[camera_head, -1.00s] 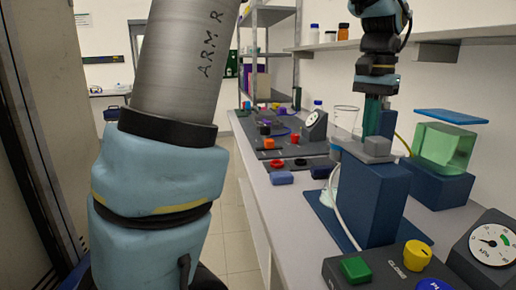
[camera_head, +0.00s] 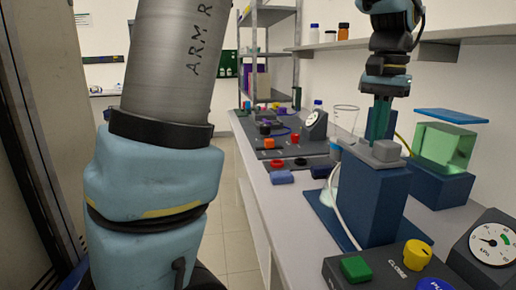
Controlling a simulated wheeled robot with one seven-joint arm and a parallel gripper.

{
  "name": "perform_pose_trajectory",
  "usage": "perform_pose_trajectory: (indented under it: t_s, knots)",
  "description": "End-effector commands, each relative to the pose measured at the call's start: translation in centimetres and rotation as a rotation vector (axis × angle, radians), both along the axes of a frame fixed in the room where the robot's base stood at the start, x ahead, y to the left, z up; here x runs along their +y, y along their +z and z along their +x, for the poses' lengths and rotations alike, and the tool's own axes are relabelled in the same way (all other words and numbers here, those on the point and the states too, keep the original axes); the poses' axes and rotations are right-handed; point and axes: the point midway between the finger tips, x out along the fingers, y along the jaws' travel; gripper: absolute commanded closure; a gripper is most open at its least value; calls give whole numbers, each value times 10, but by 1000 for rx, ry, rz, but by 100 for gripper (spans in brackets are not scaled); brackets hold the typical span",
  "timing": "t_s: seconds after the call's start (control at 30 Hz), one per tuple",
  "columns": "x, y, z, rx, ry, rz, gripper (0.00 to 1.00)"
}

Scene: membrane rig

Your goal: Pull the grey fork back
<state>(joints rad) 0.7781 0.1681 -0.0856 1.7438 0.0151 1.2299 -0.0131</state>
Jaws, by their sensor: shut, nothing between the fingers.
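The grey fork (camera_head: 370,154) lies flat on top of the dark blue block (camera_head: 374,205), with a raised grey block (camera_head: 387,150) at its right end. Its far part is partly hidden behind my gripper, so I cannot make out its prongs. My gripper (camera_head: 381,136) points straight down with its teal fingers together and nothing between them. The fingertips are at the fork, just left of and behind the raised block; I cannot tell whether they touch it.
A glass beaker (camera_head: 345,119) stands behind and left of the block. A green-filled tank (camera_head: 442,147) is to the right. A panel with green (camera_head: 355,268) and yellow (camera_head: 417,253) controls and a kPa gauge (camera_head: 492,241) are in front. A white hose runs down the block's left side.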

Motion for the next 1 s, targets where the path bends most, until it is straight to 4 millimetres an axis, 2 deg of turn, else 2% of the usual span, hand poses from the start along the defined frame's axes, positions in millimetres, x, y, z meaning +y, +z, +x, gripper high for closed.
perform_pose_trajectory:
  t_s: [0.53, 1.0]
  knots:
    - [-3, 0, -16, 0, -1, 0, 100]
    - [-1, 1, -4, 1, 0, 1, 100]
